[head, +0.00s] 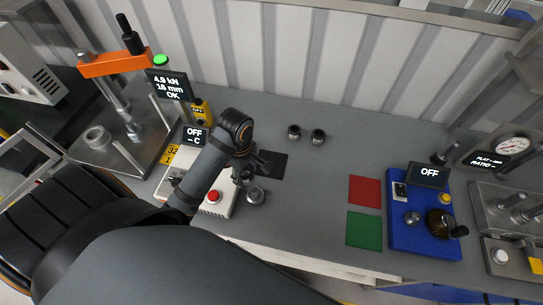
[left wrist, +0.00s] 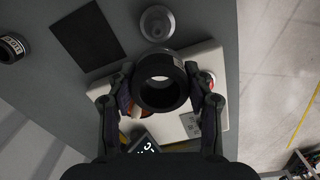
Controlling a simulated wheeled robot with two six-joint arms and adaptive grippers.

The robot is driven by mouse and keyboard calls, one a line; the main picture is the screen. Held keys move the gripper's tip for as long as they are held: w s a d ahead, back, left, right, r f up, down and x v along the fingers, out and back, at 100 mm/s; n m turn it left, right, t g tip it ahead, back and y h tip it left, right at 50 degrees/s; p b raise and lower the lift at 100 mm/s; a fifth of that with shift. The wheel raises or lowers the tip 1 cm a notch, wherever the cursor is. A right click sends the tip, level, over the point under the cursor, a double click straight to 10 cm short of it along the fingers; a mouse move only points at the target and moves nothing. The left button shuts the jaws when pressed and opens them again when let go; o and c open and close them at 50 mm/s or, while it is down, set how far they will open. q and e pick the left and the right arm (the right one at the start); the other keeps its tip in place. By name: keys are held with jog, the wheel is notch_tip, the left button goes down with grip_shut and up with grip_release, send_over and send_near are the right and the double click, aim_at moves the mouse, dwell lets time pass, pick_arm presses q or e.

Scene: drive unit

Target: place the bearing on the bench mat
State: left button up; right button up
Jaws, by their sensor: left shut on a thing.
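The bearing (left wrist: 160,100), a dark ring with a bright bore, is held between the two fingers of my left gripper (left wrist: 161,97) in the left wrist view. In the head view my left gripper (head: 244,176) is above the right end of a white heater box, and the bearing is mostly hidden there. The bench mat appears to be the dark square (head: 273,164) on the grey bench, just right of my gripper. It also shows at upper left in the left wrist view (left wrist: 88,37), bare and apart from the bearing. My right gripper is not in view.
A round metal part (head: 256,196) stands beside the white heater box (head: 222,204). Two dark cylindrical parts (head: 294,132) (head: 318,136) stand behind the mat. Red (head: 365,191) and green (head: 364,230) squares and a blue unit (head: 428,240) lie right. The bench middle is clear.

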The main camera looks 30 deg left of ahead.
pick_arm(q)
jog(key=shift+w+d+f, duration=0.25)
jog(key=shift+w+d, duration=0.05)
jog(key=shift+w, duration=0.15)
jog(key=shift+w+d+f, duration=0.25)
jog(key=shift+w, duration=0.2)
jog(key=w, duration=0.2)
jog(key=p, duration=0.2)
send_over(277, 172)
jog(key=f, duration=0.8)
jog(key=shift+s+a+f, duration=0.1)
jog(key=shift+s+a, duration=0.05)
jog(key=shift+s, duration=0.2)
jog(key=shift+w+f, duration=0.3)
jog(key=shift+f, duration=0.05)
notch_tip(277, 172, down, 2)
jog(key=shift+f+p, duration=0.25)
jog(key=shift+p, duration=0.1)
jog(key=shift+f, duration=0.35)
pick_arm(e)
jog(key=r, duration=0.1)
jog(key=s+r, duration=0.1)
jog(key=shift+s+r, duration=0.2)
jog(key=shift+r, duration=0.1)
pick_arm(q)
jog(key=o, duration=1.1)
jog(key=shift+f, duration=0.1)
jog(key=shift+c, duration=0.2)
